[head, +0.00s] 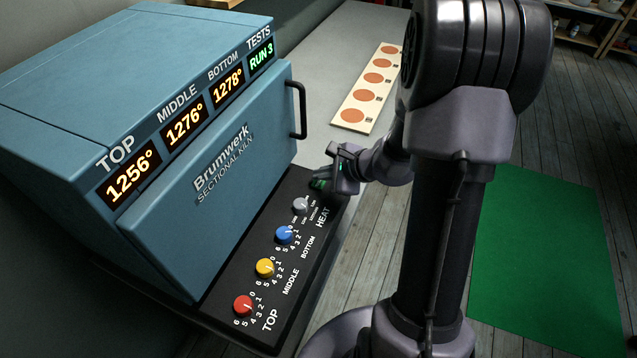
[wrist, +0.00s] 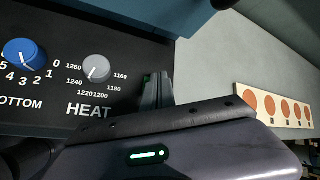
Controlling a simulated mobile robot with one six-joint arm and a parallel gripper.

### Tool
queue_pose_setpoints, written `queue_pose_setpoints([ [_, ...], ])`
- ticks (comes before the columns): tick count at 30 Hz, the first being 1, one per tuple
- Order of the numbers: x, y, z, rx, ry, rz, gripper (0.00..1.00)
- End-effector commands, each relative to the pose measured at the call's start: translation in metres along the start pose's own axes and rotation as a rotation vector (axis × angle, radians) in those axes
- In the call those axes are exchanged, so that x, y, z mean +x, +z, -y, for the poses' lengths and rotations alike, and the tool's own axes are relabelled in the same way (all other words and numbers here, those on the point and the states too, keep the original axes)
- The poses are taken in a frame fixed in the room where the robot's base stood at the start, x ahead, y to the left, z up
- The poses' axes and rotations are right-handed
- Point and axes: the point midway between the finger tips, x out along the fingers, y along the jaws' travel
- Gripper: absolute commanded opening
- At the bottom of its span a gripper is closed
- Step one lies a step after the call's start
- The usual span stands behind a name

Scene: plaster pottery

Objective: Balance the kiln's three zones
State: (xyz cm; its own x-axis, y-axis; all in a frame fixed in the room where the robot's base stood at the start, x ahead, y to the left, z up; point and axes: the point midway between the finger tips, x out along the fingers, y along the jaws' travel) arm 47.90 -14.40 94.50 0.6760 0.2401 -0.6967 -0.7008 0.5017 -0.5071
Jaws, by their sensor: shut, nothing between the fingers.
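The blue kiln (head: 190,160) shows TOP 1256° (head: 130,181), MIDDLE 1276° (head: 186,126), BOTTOM 1278° (head: 229,86) and TESTS RUN 3 (head: 262,55). Its black panel holds a red TOP knob (head: 243,306), a yellow MIDDLE knob (head: 265,268), a blue BOTTOM knob (head: 284,235) and a grey HEAT knob (head: 301,205). In the wrist view the blue knob's (wrist: 24,52) line points near 2; the grey knob's (wrist: 96,69) exact setting is unclear. My gripper (head: 332,172) is shut and empty beside a green button (head: 319,184), which it partly hides.
The kiln door is closed, with a dark handle (head: 299,110) on its right. A pale strip with several orange discs (head: 367,88) lies on the grey bench (head: 322,60) behind. A green mat (head: 550,260) covers floor at right.

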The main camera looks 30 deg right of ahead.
Motion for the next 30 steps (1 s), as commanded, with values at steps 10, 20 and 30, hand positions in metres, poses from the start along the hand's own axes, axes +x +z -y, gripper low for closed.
queue_pose_setpoints([
  [10, 0.0050, -0.0037, -0.0036, -0.001, 0.000, 0.000, 0.00],
  [20, 0.0057, -0.0042, -0.0041, 0.000, 0.000, 0.000, 0.00],
  [30, 0.0079, -0.0057, -0.0056, 0.000, 0.000, 0.000, 0.00],
])
